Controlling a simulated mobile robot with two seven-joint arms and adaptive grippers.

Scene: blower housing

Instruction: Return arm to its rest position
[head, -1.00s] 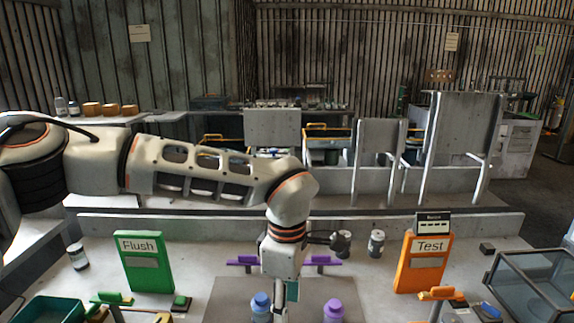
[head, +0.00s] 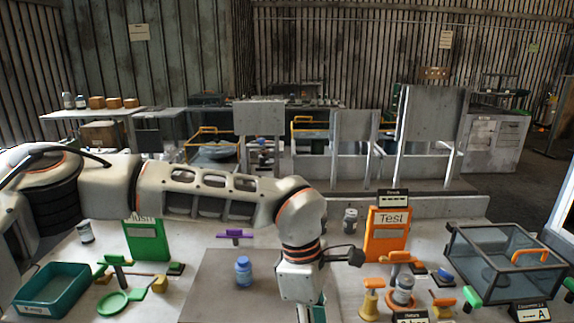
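My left arm reaches in from the left across the bench and bends down at the wrist. My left gripper (head: 312,312) points down at the bottom edge, right of the blue-capped bottle (head: 243,271) and apart from it in the picture. Its fingers are mostly cut off by the frame, with a teal patch beside them, so I cannot tell whether it is open or holding anything. My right arm and gripper are not in view.
The green Flush sign (head: 147,240) is partly behind my arm. The orange Test sign (head: 387,236) stands right of my wrist. A teal bin (head: 52,290) is front left; a clear-walled box (head: 505,262) is at right. Bare grey mat (head: 212,282) surrounds the bottle.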

